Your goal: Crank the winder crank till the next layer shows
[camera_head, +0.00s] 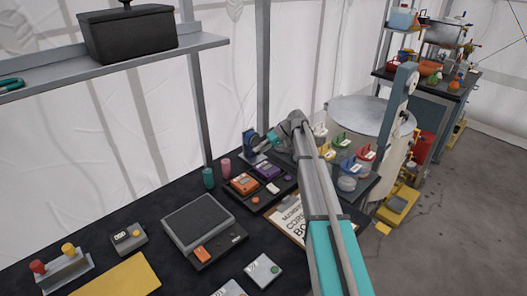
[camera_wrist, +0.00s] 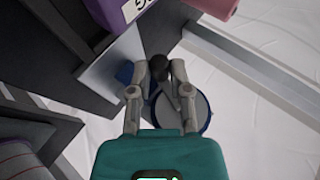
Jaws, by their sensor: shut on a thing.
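The blue winder (camera_head: 249,138) stands at the back of the dark table, near the tent wall. In the wrist view, its round grey disc with a blue rim (camera_wrist: 196,112) lies partly behind my gripper (camera_wrist: 159,72). My gripper is shut on the dark knob of the winder crank (camera_wrist: 157,63), with one finger on each side. In the head view, my arm reaches to the winder from the lower right, and the teal gripper (camera_head: 260,148) hides part of it. I cannot make out any layer on the winder.
Orange and purple boxes (camera_head: 266,172) sit close in front of the winder. Teal and pink cylinders (camera_head: 208,178) stand left of it. A grey scale-like device (camera_head: 198,220), a clipboard (camera_head: 290,222) and several coloured-lidded jars (camera_head: 348,165) are nearby. A shelf (camera_head: 60,72) hangs above left.

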